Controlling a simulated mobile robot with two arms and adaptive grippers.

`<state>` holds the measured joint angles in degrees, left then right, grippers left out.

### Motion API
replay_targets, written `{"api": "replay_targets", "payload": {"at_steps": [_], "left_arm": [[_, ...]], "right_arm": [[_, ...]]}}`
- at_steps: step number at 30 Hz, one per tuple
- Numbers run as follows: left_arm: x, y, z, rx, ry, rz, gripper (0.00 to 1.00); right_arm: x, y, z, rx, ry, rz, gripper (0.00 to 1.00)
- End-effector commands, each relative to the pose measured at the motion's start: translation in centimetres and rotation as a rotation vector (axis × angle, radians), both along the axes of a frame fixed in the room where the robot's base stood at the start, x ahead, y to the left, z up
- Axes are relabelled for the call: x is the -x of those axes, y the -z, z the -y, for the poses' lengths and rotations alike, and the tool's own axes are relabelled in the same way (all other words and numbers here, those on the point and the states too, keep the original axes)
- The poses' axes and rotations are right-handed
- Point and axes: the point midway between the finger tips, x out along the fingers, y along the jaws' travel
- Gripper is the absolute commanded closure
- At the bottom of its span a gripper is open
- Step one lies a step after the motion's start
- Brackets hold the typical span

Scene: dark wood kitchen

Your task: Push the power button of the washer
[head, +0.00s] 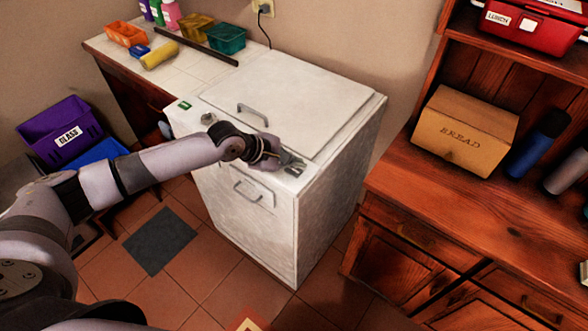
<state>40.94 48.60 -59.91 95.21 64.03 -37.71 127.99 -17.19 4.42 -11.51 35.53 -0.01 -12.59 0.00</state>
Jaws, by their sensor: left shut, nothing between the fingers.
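The white washer (325,133) stands against the wall in the middle of the head view, with its top lid closed. A grey handle shows on the lid, and another handle is on the front panel. My left arm reaches in from the left, and my left gripper (290,163) is shut and empty at the right part of the washer's front top edge. A small dark control (296,169) is right by the fingertips; I cannot tell whether they touch it. A green marking (185,105) and a round knob (208,119) are on the left of the same edge. My right gripper is not in view.
A tiled counter (190,68) with coloured containers and a yellow roll adjoins the washer on the left. A wooden cabinet (420,205) with a bread box (465,131) stands close on the right. A purple bin (62,135) is at left. Floor in front is mostly clear.

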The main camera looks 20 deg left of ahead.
Motion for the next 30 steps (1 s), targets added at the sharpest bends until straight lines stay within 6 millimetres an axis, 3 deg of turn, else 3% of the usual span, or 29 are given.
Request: {"api": "replay_targets", "payload": {"at_steps": [30], "left_arm": [[0.0,0.88,0.01,-0.001,0.001,0.001,1.0]], "right_arm": [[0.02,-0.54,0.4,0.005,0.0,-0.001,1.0]]}}
